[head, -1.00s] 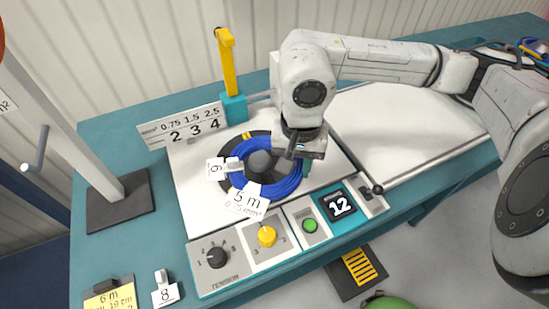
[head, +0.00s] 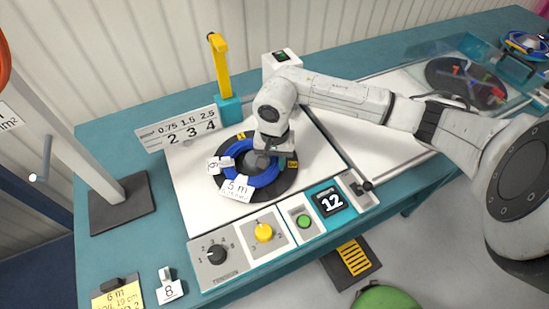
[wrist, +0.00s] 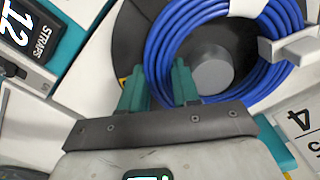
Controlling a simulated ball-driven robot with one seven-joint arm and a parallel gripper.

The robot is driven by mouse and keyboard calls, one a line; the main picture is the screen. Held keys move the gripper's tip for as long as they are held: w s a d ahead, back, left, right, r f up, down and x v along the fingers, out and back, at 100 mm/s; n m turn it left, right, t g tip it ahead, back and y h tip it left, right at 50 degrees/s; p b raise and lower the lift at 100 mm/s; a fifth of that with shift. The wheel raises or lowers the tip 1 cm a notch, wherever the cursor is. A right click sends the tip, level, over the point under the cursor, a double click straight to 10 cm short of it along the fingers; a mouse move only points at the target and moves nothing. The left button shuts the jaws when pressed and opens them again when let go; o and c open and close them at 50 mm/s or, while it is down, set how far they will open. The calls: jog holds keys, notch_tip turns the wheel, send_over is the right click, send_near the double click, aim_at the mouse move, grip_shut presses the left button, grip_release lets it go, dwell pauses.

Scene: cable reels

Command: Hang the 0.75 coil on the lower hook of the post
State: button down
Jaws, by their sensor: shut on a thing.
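The blue coil (head: 262,181) lies as a ring around the grey core of the black reel disc (head: 284,184). Its white tag reads 5 m; the small print was legible as 0.75 mm² a second ago. My gripper (head: 277,157) is over the coil's right side. In the wrist view my gripper's green fingers (wrist: 159,88) are shut on the near part of the coil (wrist: 165,42), with the core (wrist: 212,74) just beyond. Whether the coil touches the disc is unclear. The grey post (head: 82,110) stands at the left with a lower hook (head: 42,157), which is empty.
A yellow upright arm (head: 220,67) and a number plate (head: 178,133) stand behind the reel. A control panel (head: 232,246) lies in front. A red coil (head: 3,42) shows at the top left edge. A counter display reading 12 (head: 331,202) is to the right.

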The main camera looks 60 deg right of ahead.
jog(key=shift+f+b, duration=0.25)
jog(key=shift+b, duration=0.05)
jog(key=c, duration=0.8)
grip_release()
jog(key=shift+r+p, duration=0.15)
jog(key=shift+p, duration=0.4)
jog(key=shift+w+d+r+b, duration=0.15)
jog(key=shift+r+b, duration=0.55)
jog(key=shift+r, duration=0.7)
notch_tip(320, 180, up, 8)
jog(key=b, duration=0.1)
jog(key=shift+f, duration=0.15)
